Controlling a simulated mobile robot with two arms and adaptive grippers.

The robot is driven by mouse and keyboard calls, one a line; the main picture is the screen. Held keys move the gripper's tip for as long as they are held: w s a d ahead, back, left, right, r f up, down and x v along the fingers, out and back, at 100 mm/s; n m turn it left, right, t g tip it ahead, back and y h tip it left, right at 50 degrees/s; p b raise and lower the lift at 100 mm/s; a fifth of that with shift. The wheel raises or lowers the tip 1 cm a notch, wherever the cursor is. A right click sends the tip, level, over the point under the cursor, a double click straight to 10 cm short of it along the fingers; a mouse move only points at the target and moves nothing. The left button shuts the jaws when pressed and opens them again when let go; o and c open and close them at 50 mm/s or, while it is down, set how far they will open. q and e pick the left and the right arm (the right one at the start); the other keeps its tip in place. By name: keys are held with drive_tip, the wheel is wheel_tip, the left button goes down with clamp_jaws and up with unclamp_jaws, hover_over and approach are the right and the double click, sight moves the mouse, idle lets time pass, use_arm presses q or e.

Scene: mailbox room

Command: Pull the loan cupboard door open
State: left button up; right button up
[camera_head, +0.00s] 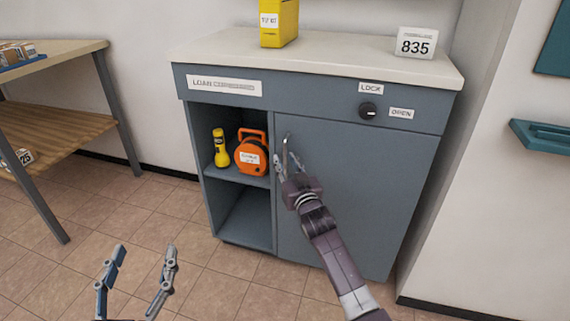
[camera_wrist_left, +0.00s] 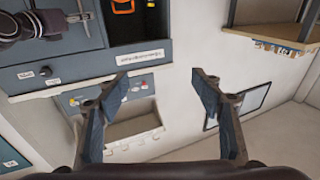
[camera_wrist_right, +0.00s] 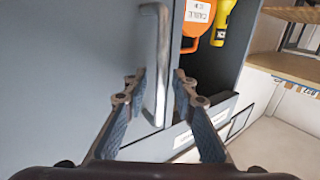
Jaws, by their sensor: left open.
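The grey loan cupboard (camera_head: 350,195) stands against the wall with its right-hand door closed. The door's upright metal bar handle (camera_head: 286,143) is near the door's left edge. My right gripper (camera_head: 291,163) is at the handle. In the right wrist view the handle (camera_wrist_right: 158,60) stands between the fingertips (camera_wrist_right: 159,85), which are partly closed around it; whether they grip it is unclear. A black knob (camera_head: 370,111) sits above the door between LOCK and OPEN labels. My left gripper (camera_head: 145,262) is open and empty, over the floor at lower left.
The open left bay holds a yellow flashlight (camera_head: 220,148) and an orange cable reel (camera_head: 251,152). A yellow box (camera_head: 279,22) and an 835 sign (camera_head: 416,43) stand on top. A wooden shelf table (camera_head: 60,125) is at left. The floor before the cupboard is clear.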

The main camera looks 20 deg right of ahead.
drive_tip(key=shift+w, duration=0.3)
clamp_jaws()
idle(0.3)
